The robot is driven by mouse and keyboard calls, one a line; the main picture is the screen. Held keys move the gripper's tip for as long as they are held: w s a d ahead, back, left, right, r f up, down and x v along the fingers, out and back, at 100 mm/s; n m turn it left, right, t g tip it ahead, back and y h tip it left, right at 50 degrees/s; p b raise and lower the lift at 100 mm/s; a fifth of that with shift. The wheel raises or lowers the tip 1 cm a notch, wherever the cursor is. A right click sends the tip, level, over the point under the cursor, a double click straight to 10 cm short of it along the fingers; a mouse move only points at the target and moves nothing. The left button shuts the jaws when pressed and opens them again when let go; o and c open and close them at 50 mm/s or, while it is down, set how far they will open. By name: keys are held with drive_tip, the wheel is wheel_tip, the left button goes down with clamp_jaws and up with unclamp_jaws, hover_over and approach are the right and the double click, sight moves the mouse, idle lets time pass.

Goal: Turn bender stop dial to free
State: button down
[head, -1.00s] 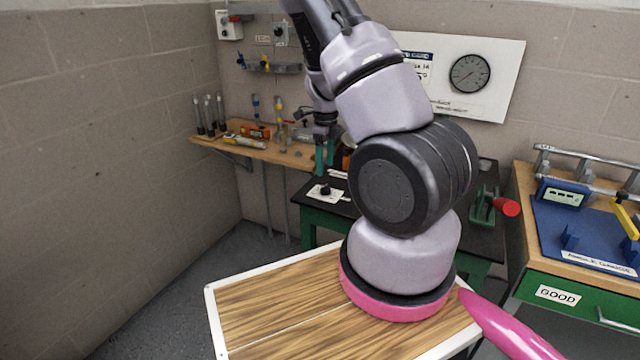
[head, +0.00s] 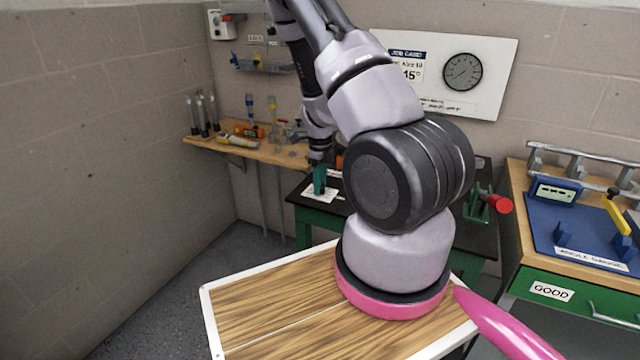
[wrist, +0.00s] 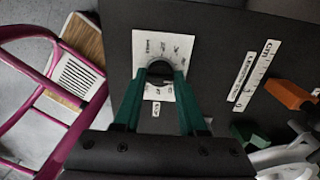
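The bender stop dial is a black knob (wrist: 160,69) on a white plate (wrist: 150,45) on the dark bench top. In the wrist view my gripper's (wrist: 161,75) two green fingers reach down on either side of the knob, apart from each other. I cannot tell whether they touch it. The knob's pointer and most of the small marks on the plate are unreadable. In the head view the green fingers (head: 319,178) stand over the plate (head: 312,194), and the knob is largely hidden by them.
The dark bench (head: 318,215) also carries a green device with a red end (head: 499,204). A scale label (wrist: 255,75) and orange block (wrist: 290,94) lie right of the plate in the wrist view. A shelf (head: 262,150) with tools is behind left; a blue fixture (head: 580,235) stands right.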

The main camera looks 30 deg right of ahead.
drive_tip(key=shift+n, duration=0.4)
drive_tip(key=n, duration=0.4)
drive_tip(key=shift+n, duration=0.3)
drive_tip(key=n, duration=0.6)
drive_tip(key=shift+n, duration=0.3)
drive_tip(key=n, duration=1.1)
drive_tip(key=shift+n, duration=0.4)
drive_tip(key=shift+c, duration=2.3)
unclamp_jaws()
